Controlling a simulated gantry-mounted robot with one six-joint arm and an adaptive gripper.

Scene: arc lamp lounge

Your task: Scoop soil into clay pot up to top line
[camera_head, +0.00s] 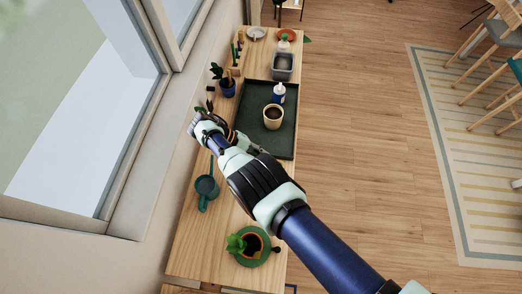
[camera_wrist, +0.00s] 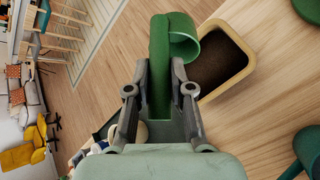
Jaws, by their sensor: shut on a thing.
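My gripper (camera_wrist: 158,95) is shut on the handle of a green scoop (camera_wrist: 159,60). The scoop's curved cup (camera_wrist: 186,46) overlaps the edge of a tan-rimmed box of dark soil (camera_wrist: 247,68) in the wrist view. I cannot tell whether the cup holds soil. A terracotta pot (camera_head: 262,236) holds a green plant on a green saucer.
A white-and-blue bottle (camera_head: 279,94) stands behind the cream pot. A grey bin (camera_head: 283,66), a blue potted plant (camera_head: 227,88) and small dishes sit farther back. The window wall borders the bench.

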